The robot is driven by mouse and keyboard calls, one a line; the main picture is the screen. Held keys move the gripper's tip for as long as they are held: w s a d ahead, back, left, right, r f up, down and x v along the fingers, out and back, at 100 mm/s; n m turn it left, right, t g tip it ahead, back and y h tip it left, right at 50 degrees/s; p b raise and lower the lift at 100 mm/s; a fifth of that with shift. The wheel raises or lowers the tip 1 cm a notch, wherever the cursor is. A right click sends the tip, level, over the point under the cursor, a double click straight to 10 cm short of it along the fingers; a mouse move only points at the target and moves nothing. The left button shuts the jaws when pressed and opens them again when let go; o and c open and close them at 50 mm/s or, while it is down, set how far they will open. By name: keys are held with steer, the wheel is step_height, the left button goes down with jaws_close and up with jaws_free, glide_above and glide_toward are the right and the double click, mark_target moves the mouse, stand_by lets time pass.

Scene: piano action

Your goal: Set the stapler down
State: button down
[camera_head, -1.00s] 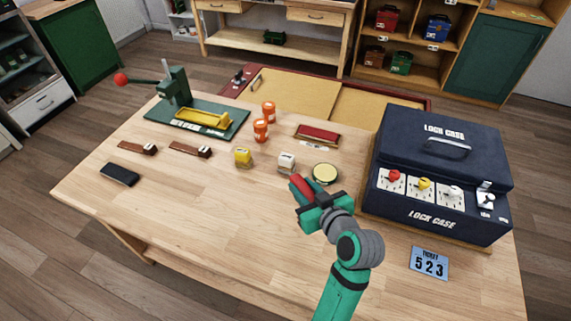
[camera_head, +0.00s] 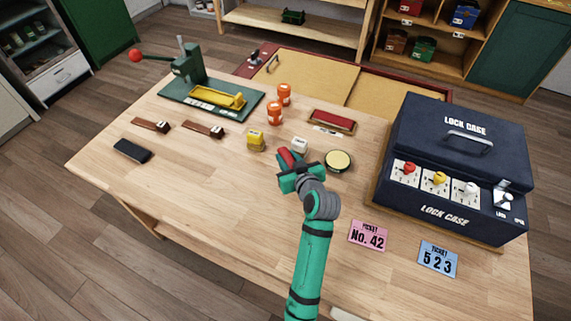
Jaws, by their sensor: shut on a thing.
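My gripper (camera_head: 290,168) is above the middle of the table, shut on a red thing, which looks like the stapler (camera_head: 286,157). Only its red end shows past the jaws; my gripper and wrist hide the rest. I cannot tell whether it touches the table. The white-topped small block (camera_head: 299,145) is just beyond it, and the round tin with a pale yellow lid (camera_head: 338,161) is to its right. The wooden table (camera_head: 215,180) is under them.
A yellow block (camera_head: 255,140), two orange jars (camera_head: 275,113) and a red-topped flat box (camera_head: 333,121) stand farther back. The navy lock case (camera_head: 450,160) fills the right. Pink (camera_head: 369,236) and blue (camera_head: 438,259) tickets lie at the front right. The table's left front is clear.

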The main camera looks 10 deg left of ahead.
steer(key=shift+w+a+f, duration=0.2)
steer(key=shift+a+f, duration=0.1)
steer(key=shift+f, duration=0.05)
steer(key=shift+w+a+f, duration=0.1)
steer(key=shift+f, duration=0.85)
steer(key=shift+w+a+f, duration=0.1)
steer(key=shift+f, duration=0.85)
steer(key=shift+f, duration=0.1)
steer(key=c, duration=1.4)
jaws_free()
